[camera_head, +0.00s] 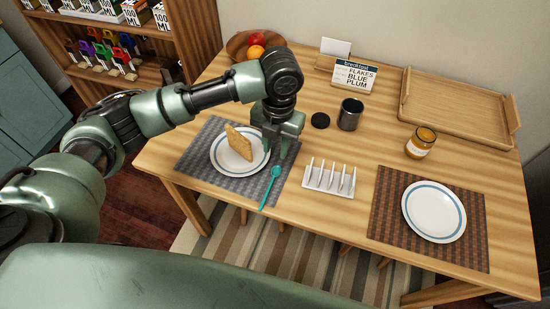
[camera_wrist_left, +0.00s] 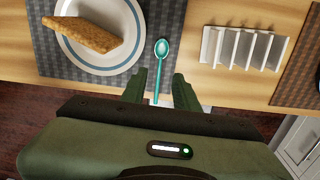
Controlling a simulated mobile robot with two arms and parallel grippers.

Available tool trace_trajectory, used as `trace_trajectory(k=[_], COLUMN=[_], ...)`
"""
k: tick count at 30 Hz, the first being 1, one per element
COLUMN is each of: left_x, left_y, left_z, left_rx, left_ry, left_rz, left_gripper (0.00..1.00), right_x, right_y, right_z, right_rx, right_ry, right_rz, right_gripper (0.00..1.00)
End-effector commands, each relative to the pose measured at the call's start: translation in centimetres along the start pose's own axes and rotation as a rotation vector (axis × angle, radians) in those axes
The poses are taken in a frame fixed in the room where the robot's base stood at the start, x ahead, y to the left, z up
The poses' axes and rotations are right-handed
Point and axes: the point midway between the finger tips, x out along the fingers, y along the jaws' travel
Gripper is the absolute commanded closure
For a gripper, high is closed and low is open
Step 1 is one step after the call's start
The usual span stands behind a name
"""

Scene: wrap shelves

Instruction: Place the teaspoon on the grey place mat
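The teal teaspoon (camera_head: 268,187) lies along the right side of the grey place mat (camera_head: 195,163), its handle toward the table's front edge. In the left wrist view the teaspoon (camera_wrist_left: 160,62) has its bowl on the mat near the mat's right edge. A white plate with a blue ring (camera_head: 228,161) and a slice of toast (camera_head: 239,143) sits on this mat. My left gripper (camera_head: 279,153) is open and empty, beyond the spoon's bowl in the head view. In the left wrist view the spoon handle shows between the fingers of the left gripper (camera_wrist_left: 159,90). My right gripper is not in view.
A white toast rack (camera_head: 329,180) stands right of the mat. Further right is a brown mat (camera_head: 384,216) with an empty plate (camera_head: 434,211). Behind are a dark mug (camera_head: 350,114), a jar (camera_head: 420,143), a wooden tray (camera_head: 455,112), a sign (camera_head: 353,77) and a fruit bowl (camera_head: 238,45).

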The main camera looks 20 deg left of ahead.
Motion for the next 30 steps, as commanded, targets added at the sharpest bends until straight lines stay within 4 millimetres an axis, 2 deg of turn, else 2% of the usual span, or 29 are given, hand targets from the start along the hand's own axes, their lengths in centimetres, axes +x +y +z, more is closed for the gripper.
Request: trace_trajectory(k=[3, 10, 26, 30], left_x=[-2.2, -4.2, -4.2, -2.8], left_y=[0.0, 0.0, -0.1, -1.6], left_z=[0.1, 0.0, 0.0, -0.9], left_rx=[0.001, 0.0, -0.001, -0.071], left_ry=[-0.004, 0.0, 0.001, -0.004], left_rz=[0.0, -0.001, -0.002, -0.034], left_gripper=[0.7, 0.7, 0.7, 0.7], right_x=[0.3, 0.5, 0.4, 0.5], right_y=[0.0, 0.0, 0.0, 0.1], right_z=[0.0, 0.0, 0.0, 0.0], right_rx=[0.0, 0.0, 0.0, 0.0], right_ry=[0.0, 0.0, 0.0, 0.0], right_rz=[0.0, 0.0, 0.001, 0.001], right_gripper=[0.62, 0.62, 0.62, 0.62])
